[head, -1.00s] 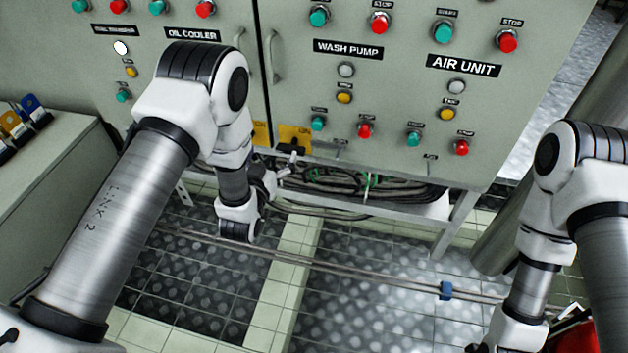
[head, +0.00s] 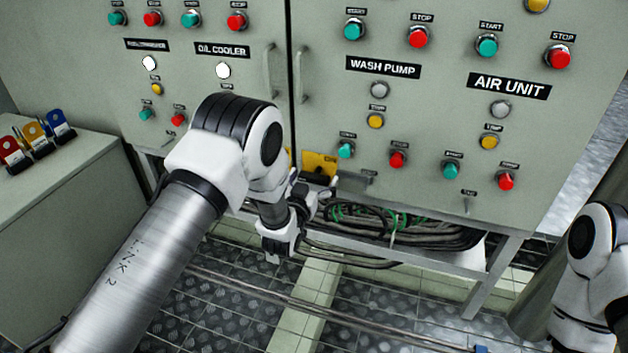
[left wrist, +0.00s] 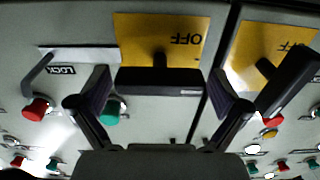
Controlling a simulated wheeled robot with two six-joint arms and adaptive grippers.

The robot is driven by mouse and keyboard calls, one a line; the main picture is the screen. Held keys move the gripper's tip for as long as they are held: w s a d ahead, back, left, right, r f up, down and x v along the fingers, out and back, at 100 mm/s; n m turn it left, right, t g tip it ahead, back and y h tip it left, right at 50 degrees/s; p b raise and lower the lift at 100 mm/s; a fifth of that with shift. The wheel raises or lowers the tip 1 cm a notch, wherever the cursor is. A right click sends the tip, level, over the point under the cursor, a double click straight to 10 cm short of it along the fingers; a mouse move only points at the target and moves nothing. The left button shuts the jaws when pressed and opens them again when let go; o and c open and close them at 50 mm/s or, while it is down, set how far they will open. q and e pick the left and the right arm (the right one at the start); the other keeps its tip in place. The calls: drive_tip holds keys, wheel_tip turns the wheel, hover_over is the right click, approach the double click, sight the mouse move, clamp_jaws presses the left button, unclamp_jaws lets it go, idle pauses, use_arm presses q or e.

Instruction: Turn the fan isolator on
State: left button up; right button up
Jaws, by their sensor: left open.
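In the left wrist view, a black isolator handle (left wrist: 160,80) lies crosswise on a yellow plate (left wrist: 185,30) marked OFF, which appears upside down. My left gripper (left wrist: 159,88) is open, with one finger at each end of this handle; I cannot tell whether they touch it. A second black handle (left wrist: 288,80) sits slanted on another yellow OFF plate (left wrist: 255,50) to the right. No fan label is readable. In the head view my left gripper (head: 312,196) is at the cabinet's lower edge, near a yellow plate (head: 320,163), partly hidden by my arm. My right gripper is out of view.
A metal lever (left wrist: 40,75) by a LOCK label (left wrist: 62,70) is left of the handle. Push buttons and lamps cover the cabinet doors (head: 440,120). Cables (head: 400,225) hang below. Coloured padlocks (head: 40,135) stand on a side cabinet at left.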

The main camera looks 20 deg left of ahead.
use_arm(q)
drive_tip(key=shift+c, duration=0.4)
drive_tip(key=c, duration=0.9)
drive_tip(key=m+p, duration=0.1)
drive_tip(key=m, duration=0.2)
drive_tip(key=shift+m, duration=0.3)
drive_tip(key=m+p, duration=0.1)
drive_tip(key=m, duration=0.3)
drive_tip(key=shift+m, duration=0.3)
drive_tip(key=m+p, duration=0.1)
drive_tip(key=m, duration=0.4)
drive_tip(key=shift+d, duration=0.1)
drive_tip(key=shift+f+m+p, duration=0.1)
drive_tip(key=shift+m+p, duration=0.2)
drive_tip(key=shift+m, duration=2.1)
